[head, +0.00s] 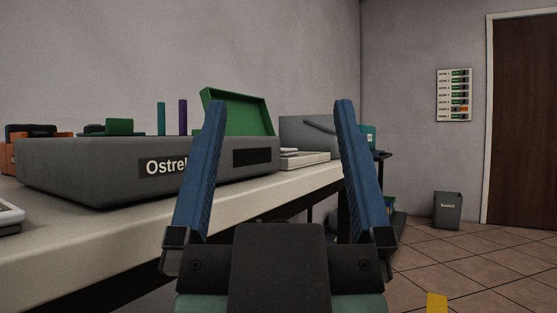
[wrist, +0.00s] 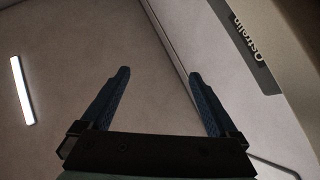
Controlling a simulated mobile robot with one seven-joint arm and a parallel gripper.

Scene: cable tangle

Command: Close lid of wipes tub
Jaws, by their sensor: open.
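My gripper (head: 280,103) is open and empty, its two blue fingers wide apart and pointing up in the head view. It also shows open in the wrist view (wrist: 160,73). A green lid-like panel with a raised rim (head: 238,110) stands tilted up behind the left finger, at the far end of a grey case on the bench. I cannot tell whether it is the wipes tub's lid. No tub marked as wipes can be made out. A small teal container (head: 369,137) shows partly behind the right finger.
The grey case (head: 90,172), lettered "Ostrel…", lies on the pale bench (head: 110,240) and shows in the wrist view (wrist: 284,30). Teal (head: 161,119) and purple (head: 183,117) sticks rise behind it. A bin (head: 447,210) stands on the open tiled floor at right.

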